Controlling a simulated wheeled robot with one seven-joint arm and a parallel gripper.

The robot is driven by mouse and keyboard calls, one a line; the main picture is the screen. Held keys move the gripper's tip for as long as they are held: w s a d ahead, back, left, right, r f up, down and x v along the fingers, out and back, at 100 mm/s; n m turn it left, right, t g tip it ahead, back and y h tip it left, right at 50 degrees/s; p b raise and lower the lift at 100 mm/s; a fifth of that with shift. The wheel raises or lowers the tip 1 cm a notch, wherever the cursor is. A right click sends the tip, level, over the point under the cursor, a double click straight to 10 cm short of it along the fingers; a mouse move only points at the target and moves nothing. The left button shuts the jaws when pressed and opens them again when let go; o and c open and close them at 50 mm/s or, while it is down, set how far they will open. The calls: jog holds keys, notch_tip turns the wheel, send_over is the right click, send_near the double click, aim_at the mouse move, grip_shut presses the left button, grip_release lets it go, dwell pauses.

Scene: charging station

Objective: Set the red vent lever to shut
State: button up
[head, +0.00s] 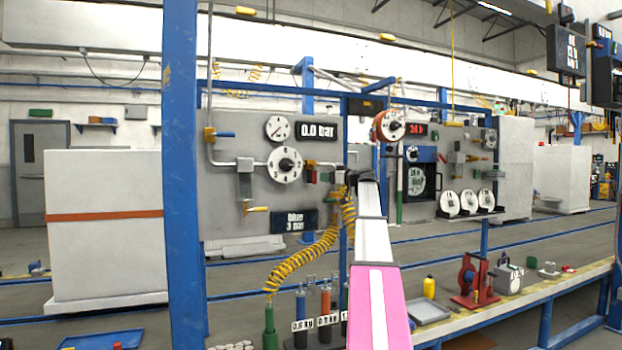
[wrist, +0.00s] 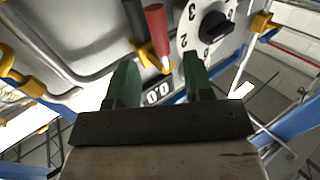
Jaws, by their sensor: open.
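The red vent lever (wrist: 157,28) shows in the wrist view as a red handle at top centre, running down to a yellow fitting (wrist: 150,62). My gripper (wrist: 158,75) is open, its two green fingers apart and nothing held between them. The lever lies beyond the fingertips, within the width of the gap in the picture; I see no contact. In the head view my gripper (head: 356,178) is at the right side of the grey panel, by a small red part (head: 311,177) that may be the lever. The lever's exact setting cannot be told.
A numbered dial with a black knob (head: 285,165) is left of my gripper on the grey panel (head: 235,210). A "0.0 bar" display (head: 317,131) sits above it. A coiled yellow hose (head: 305,255) hangs below. A blue post (head: 180,180) stands at left.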

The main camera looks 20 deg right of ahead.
aim_at(314, 177)
jog(key=x, duration=0.9)
grip_shut()
